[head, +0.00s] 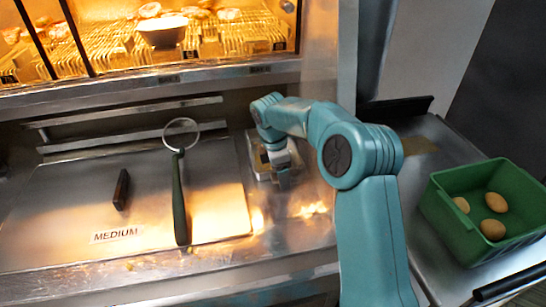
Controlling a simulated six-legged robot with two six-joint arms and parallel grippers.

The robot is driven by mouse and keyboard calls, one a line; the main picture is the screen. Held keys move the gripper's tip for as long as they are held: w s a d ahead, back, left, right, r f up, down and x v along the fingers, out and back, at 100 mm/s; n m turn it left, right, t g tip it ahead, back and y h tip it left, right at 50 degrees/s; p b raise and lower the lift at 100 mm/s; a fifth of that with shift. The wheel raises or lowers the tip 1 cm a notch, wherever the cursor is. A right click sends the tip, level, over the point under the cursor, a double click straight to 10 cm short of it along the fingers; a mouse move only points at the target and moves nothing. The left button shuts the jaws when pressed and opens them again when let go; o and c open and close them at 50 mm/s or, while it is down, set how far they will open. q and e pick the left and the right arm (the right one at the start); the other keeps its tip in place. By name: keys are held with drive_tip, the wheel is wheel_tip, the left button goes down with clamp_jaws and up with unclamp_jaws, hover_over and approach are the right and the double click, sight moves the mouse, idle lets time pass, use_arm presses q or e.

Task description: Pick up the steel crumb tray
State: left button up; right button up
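A small steel tray (252,158), which looks like the crumb tray, sits on the steel counter to the right of the flat plate. Part of it is hidden behind my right gripper. My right gripper (281,176) points down at the tray's right part, its fingers small and partly merged with the tray. I cannot tell whether they touch it, or whether they are open or shut. My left gripper is not in view.
A ring tool with a long dark handle (179,200) and a dark block (121,190) lie on the plate by a MEDIUM label (117,234). A heated display (200,40) stands behind. A green crate (455,215) at right holds several brown, egg-like things.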

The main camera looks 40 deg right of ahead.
clamp_jaws()
